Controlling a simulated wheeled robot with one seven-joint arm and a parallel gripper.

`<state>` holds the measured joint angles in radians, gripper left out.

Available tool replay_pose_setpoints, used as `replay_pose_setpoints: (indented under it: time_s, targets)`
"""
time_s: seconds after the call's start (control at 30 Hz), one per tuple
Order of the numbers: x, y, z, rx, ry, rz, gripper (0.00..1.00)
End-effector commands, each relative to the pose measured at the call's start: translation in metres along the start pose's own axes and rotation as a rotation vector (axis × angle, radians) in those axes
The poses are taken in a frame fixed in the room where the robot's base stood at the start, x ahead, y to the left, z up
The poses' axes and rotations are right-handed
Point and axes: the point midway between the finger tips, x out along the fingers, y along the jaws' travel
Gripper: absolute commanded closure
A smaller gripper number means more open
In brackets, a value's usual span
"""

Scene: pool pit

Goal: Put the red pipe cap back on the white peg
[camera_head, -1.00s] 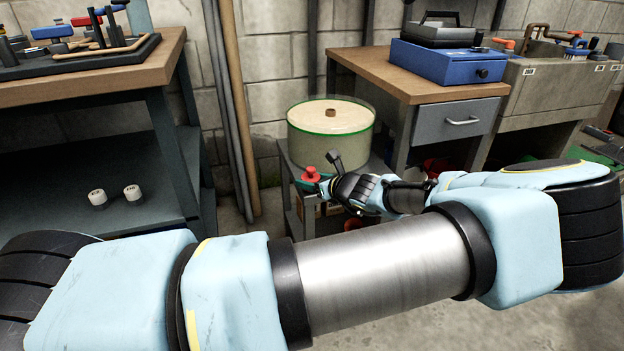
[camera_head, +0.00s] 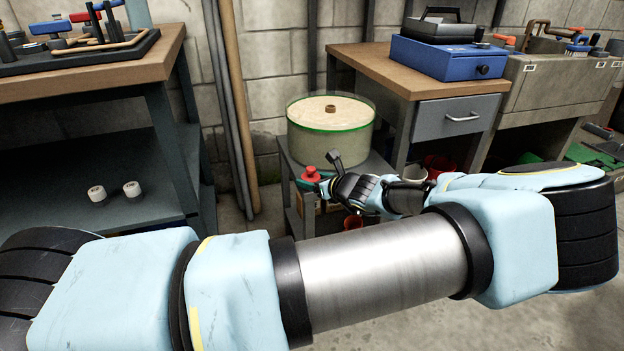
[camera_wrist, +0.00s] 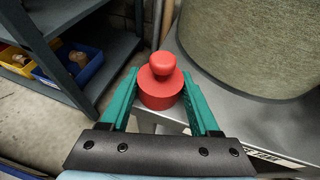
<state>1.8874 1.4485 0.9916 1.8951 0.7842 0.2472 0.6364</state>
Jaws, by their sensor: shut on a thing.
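The red pipe cap (camera_wrist: 161,88) has a wide round body with a rounded knob on top. It stands upright between the green fingers of my gripper (camera_wrist: 161,92), which is shut on it. In the head view the cap (camera_head: 309,174) shows as a small red shape at the end of my arm, at the front left corner of a grey metal stand. The wrist view shows the stand's top under and beside the cap; whether the cap touches it I cannot tell. I cannot make out the white peg in either view; the cap's underside is hidden.
A large drum (camera_head: 330,130) with a green band fills most of the stand (camera_head: 380,165), close to my gripper. A workbench with a blue box (camera_head: 445,58) is right of it. Two white rolls (camera_head: 131,188) lie on the left shelf. Blue and yellow bins (camera_wrist: 75,68) show below left.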

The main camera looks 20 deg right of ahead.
Motion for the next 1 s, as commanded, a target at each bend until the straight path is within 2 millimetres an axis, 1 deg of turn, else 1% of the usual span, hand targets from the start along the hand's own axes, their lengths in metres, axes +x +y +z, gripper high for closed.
replay_pose_setpoints:
  time_s: [0.07, 0.1, 0.2, 0.47, 1.0]
  targets:
    - [0.001, 0.000, -0.002, 0.000, 0.000, 0.000, 1.00]
    - [0.001, 0.000, -0.002, 0.000, 0.000, 0.000, 0.35]
    - [0.001, 0.000, -0.001, 0.000, 0.000, 0.000, 0.25]
    - [-0.001, 0.000, -0.001, 0.000, 0.000, 0.000, 0.25]
    - [-0.040, 0.000, 0.001, -0.001, 0.001, -0.001, 0.25]
